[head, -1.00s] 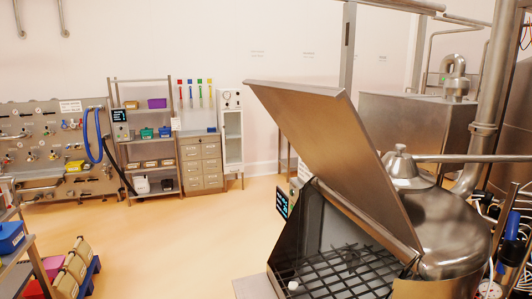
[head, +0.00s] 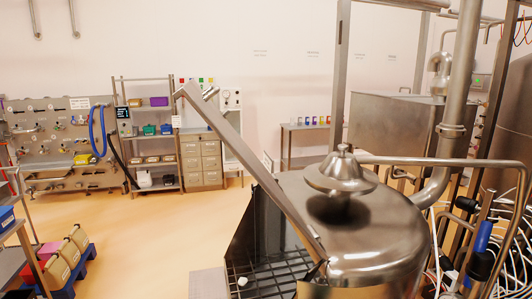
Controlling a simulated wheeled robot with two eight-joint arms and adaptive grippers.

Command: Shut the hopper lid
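The steel hopper lid (head: 246,162) stands open in the head view, tilted up and leaning to the left. I see it almost edge-on as a long slanting bar, with a short handle-like bar (head: 210,93) near its upper end. Its lower end meets the hopper beside the round steel vessel top. The hopper mouth is open below it, with a dark side wall (head: 243,238) and a black grate (head: 270,278) showing. The lid hides part of the mouth. Neither of my grippers is in view.
The domed vessel top (head: 340,172) and a bent pipe (head: 440,162) stand right of the lid. Hoses and blue-black fittings (head: 482,238) crowd the right edge. A crate stack on a blue pallet (head: 75,275) is at lower left. The orange floor (head: 150,225) between is clear.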

